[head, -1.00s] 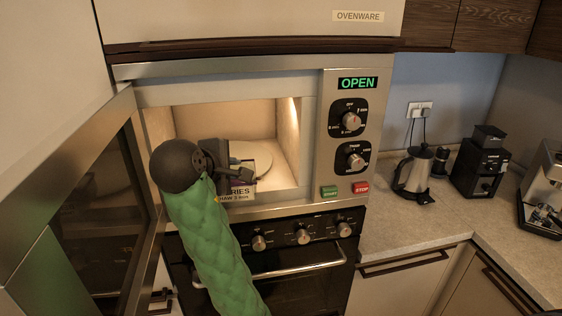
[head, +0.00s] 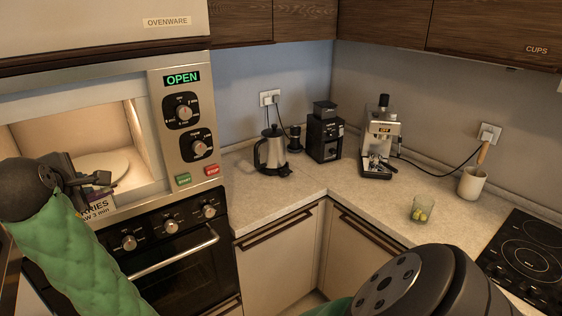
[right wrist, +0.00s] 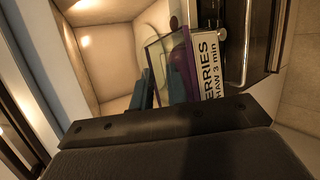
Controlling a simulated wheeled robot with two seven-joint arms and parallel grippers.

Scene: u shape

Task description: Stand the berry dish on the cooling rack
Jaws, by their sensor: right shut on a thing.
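My right gripper (head: 92,183) is at the mouth of the open microwave, shut on the berry dish. In the right wrist view the dish (right wrist: 168,62) shows as a clear-walled container with purple in it, tilted in the picture, close to the fingers. A white label (right wrist: 207,75) reading "…ERRIES …HAW 3 min" is beside the purple; part of it also shows below the gripper in the head view (head: 98,209). The gripper hides most of the dish in the head view. I see no cooling rack. My left gripper is not in view.
The microwave (head: 161,130) display reads OPEN, and its turntable (head: 117,162) looks bare. The counter (head: 300,197) holds a kettle (head: 272,152), grinder (head: 324,138), espresso machine (head: 381,138), glass cup (head: 421,210) and utensil crock (head: 472,184). A hob (head: 530,255) is at right. The front middle counter is clear.

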